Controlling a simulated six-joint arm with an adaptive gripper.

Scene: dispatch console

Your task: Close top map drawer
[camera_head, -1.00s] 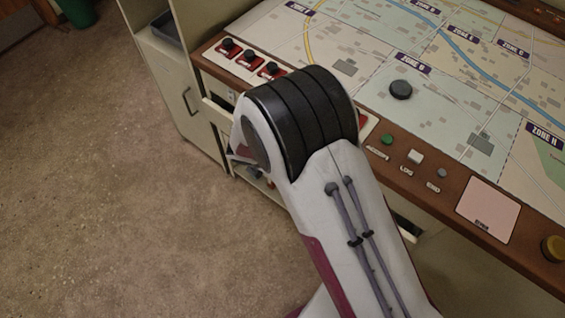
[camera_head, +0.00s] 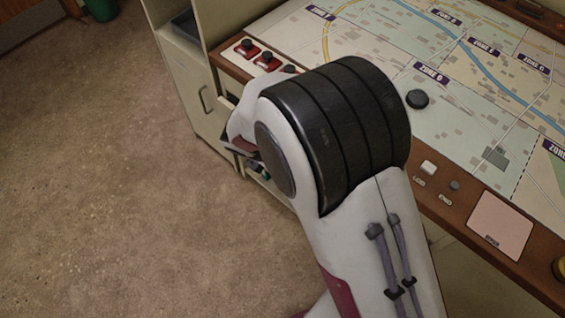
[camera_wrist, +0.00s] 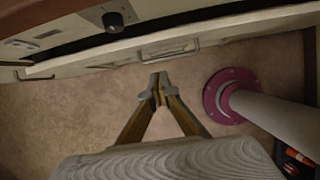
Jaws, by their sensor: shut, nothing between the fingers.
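The top map drawer's pale front (camera_wrist: 215,36), with a metal bar handle (camera_wrist: 168,52), runs across the upper wrist view. A dark gap between it and the console shows it standing open. My gripper (camera_wrist: 157,88) is shut and empty, just below the handle in the picture; a strip of floor shows between them, and I cannot tell whether they touch. In the head view my arm hides most of the drawer and the fingertips.
The console (camera_head: 495,218) with its map and buttons lies above the drawer. A cabinet (camera_head: 190,85) stands at left. Open floor (camera_head: 110,190) fills the left. Orange items (camera_wrist: 297,158) show at the lower right of the wrist view.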

